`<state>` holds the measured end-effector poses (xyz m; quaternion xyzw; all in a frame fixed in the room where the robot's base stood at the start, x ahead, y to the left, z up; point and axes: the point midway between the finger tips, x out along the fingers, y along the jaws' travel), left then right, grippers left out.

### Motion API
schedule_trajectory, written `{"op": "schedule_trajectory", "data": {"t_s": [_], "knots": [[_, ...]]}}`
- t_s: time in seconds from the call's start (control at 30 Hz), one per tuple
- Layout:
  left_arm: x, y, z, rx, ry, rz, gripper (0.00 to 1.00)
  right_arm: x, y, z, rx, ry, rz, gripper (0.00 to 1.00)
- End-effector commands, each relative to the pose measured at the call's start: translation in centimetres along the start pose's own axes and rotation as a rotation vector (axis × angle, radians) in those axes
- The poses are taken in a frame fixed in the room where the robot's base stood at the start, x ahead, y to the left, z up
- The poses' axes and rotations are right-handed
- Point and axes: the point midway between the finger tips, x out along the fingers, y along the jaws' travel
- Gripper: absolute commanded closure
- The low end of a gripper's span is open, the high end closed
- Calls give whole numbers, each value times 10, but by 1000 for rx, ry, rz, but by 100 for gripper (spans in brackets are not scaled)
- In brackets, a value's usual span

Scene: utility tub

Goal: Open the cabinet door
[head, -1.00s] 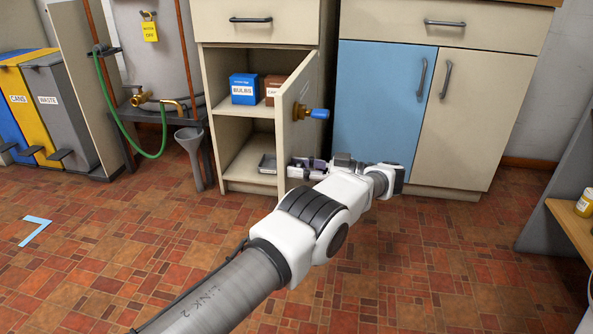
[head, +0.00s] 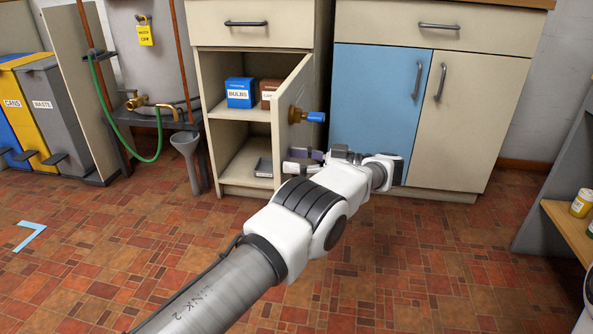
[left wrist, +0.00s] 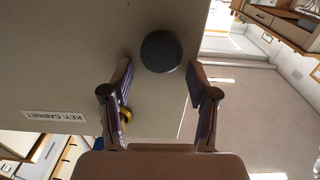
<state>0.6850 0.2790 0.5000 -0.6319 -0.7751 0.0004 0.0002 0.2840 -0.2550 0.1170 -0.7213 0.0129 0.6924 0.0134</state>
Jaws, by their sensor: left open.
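The cream cabinet door (head: 292,75) stands partly open in the head view, hinged on its right side and swung out towards me. A blue lever handle (head: 314,117) on a brass mount is on its outer face. My left gripper (head: 291,161) is open, low beside the door and below the handle; contact cannot be told. In the left wrist view, its two fingers (left wrist: 160,98) are apart before a pale panel labelled KEY CABINET (left wrist: 52,116), upside down. A dark round thing (left wrist: 161,51) shows beyond the fingertips. Something yellow is partly behind the left finger.
Inside the cabinet are a blue BULBS box (head: 239,92), a brown box (head: 269,93) and a grey tray (head: 263,168). A blue door (head: 375,105) is to the right. A funnel (head: 187,147) and green hose (head: 122,140) are left. The front floor is clear beside my arm.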

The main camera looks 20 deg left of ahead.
Motion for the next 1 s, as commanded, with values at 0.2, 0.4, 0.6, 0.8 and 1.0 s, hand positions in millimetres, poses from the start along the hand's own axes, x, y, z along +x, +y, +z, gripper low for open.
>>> {"op": "schedule_trajectory", "data": {"t_s": [0.2,0.4,0.6,0.8,1.0], "knots": [[0,0,-51,-3,0,0,41,0,0,0,0,0,0,58],[0,0,-69,0,1,0,41,0,0,0,0,0,0,58],[0,0,-69,1,0,0,41,0,0,0,0,0,0,58],[0,0,-69,1,0,0,41,0,0,0,0,0,0,58],[0,0,-69,1,0,0,41,0,0,0,0,0,0,58]]}}
